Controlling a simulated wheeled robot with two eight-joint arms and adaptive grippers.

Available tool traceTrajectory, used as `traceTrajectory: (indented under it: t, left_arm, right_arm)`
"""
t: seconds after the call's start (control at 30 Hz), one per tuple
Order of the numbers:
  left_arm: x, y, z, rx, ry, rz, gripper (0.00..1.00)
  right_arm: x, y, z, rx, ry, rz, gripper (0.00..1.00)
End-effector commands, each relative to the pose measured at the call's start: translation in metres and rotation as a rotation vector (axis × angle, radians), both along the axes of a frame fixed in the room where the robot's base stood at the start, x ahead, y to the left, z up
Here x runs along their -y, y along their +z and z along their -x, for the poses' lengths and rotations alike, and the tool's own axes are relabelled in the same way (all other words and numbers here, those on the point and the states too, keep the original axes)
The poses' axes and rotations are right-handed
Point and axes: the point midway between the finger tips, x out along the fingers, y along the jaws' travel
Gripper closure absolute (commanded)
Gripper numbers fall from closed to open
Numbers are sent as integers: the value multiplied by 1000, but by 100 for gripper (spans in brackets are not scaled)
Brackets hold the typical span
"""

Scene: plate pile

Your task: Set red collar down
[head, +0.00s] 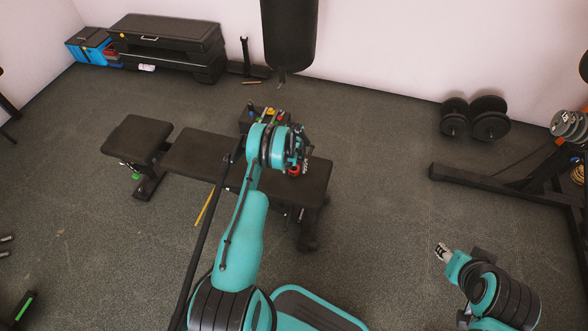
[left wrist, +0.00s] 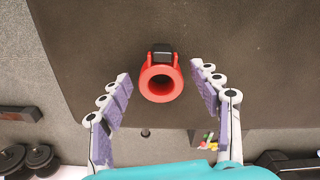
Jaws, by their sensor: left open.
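The red collar (left wrist: 146,86) rests on the dark bench pad (left wrist: 100,40); it is a red ring with a black tab on its far side. In the head view the red collar (head: 293,171) shows small near the right end of the bench (head: 317,178), partly behind my left gripper (head: 303,162). In the left wrist view my left gripper (left wrist: 161,73) is open, with one finger on each side of the collar and a gap to both. My right gripper (head: 442,252) is empty over the floor at lower right; its jaw opening is too small to judge.
A box of small coloured items (head: 270,112) stands behind the bench. A yellow stick (head: 204,208) is on the floor in front of it. Dumbbells (head: 474,118) and a rack (head: 510,187) are at right. A black step stack (head: 165,40) is at the back left.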

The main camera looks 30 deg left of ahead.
Motion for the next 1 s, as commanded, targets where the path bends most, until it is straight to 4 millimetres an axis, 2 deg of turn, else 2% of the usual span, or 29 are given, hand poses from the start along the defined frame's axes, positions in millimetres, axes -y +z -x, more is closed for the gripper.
traceTrajectory:
  t: [0.17,0.5,0.8,0.87,0.97,1.0]
  left_arm:
    - [0,27,1,0,0,0,37]
    - [2,102,3,0,0,0,37]
    - [5,138,3,7,-7,-3,37]
    - [9,154,1,17,-17,-6,37]
    - [23,199,-1,49,-48,-16,37]
    - [29,222,0,67,-63,-22,37]
  right_arm:
    - [0,9,0,0,0,0,60]
    - [0,36,0,0,0,0,60]
    - [0,42,0,0,0,0,60]
    - [0,42,0,0,0,0,60]
    - [0,42,0,0,0,0,60]
    - [0,42,0,0,0,0,60]
